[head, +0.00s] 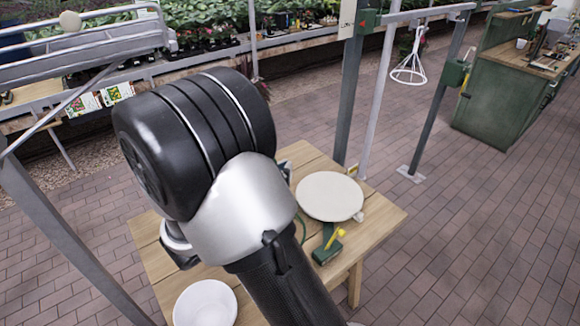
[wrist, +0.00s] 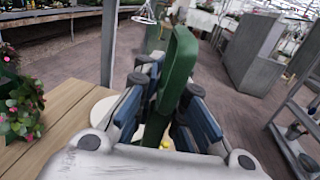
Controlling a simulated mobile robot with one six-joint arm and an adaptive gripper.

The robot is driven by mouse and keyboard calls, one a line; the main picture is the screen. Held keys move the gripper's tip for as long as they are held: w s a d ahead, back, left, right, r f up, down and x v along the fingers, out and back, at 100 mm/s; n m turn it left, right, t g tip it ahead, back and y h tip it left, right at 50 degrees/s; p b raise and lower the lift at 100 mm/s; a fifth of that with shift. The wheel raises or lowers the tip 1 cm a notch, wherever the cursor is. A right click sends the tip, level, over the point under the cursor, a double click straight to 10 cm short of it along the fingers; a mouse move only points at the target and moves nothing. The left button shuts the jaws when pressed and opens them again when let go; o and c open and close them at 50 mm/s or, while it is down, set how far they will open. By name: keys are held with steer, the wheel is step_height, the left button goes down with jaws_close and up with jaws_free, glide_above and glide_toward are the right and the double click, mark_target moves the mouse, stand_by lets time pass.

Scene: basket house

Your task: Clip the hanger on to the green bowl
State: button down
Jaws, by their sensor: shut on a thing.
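My gripper (wrist: 168,100) is shut on a green thing that shows nearly edge-on in the wrist view; it looks like the green bowl (wrist: 178,60), held upright between the blue-faced fingers. In the head view my arm hides the fingertips, and only a thin green curve (head: 302,228) shows beside it. The white wire hanger (head: 409,70), with a ring at its bottom, hangs from the metal frame at the upper right, apart from my gripper. It also shows small at the top of the wrist view (wrist: 145,14).
A wooden table (head: 385,222) lies below my arm. It bears a cream round plate (head: 330,196), a white bowl (head: 205,304) and a green item with a yellow part (head: 328,248). Metal posts (head: 350,95) stand behind it. Brick floor (head: 480,220) at right is clear.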

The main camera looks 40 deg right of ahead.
step_height(320, 180, down, 14)
steer(key=b, duration=1)
steer(key=shift+r+b, duration=0.25)
steer(key=shift+b, duration=0.1)
steer(key=shift+a+f, duration=0.15)
steer(key=shift+f, duration=0.5)
stand_by(2.1)
steer(key=c, duration=1.6)
jaws_free()
steer(key=v, duration=1.2)
